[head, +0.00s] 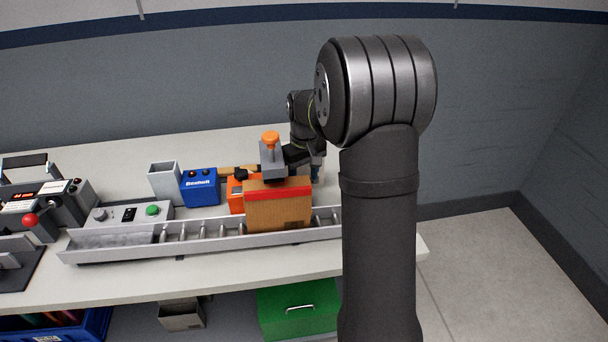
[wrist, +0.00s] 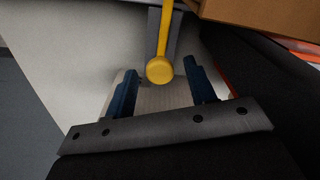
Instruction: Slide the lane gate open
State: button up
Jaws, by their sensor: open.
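In the wrist view a yellow rod with a round knob (wrist: 160,70) extends from a narrow grey upright piece (wrist: 178,42); these look like the lane gate's handle and gate. My gripper (wrist: 160,67) is open, with one blue finger on each side of the knob. A gap shows between each finger and the knob. In the head view the roller lane (head: 205,229) runs along the table, and my gripper (head: 317,172) is behind its right part. My arm hides the lane's right end, and I cannot make out the knob there.
A brown carton with a red top (head: 278,212) stands on the lane, close to my gripper; it also shows in the wrist view (wrist: 270,22). Left of my gripper are an orange-knobbed grey block (head: 271,160), an orange box (head: 235,196) and a blue box (head: 199,187).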

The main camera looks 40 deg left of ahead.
jog(key=shift+c, duration=0.2)
jog(key=c, duration=0.9)
jog(key=shift+w+a+r, duration=0.1)
jog(key=shift+w+a, duration=1.2)
jog(key=o, duration=0.9)
jog(key=shift+o, duration=0.2)
notch_tip(320, 180, up, 17)
jog(key=shift+r, duration=0.2)
dwell(3.6)
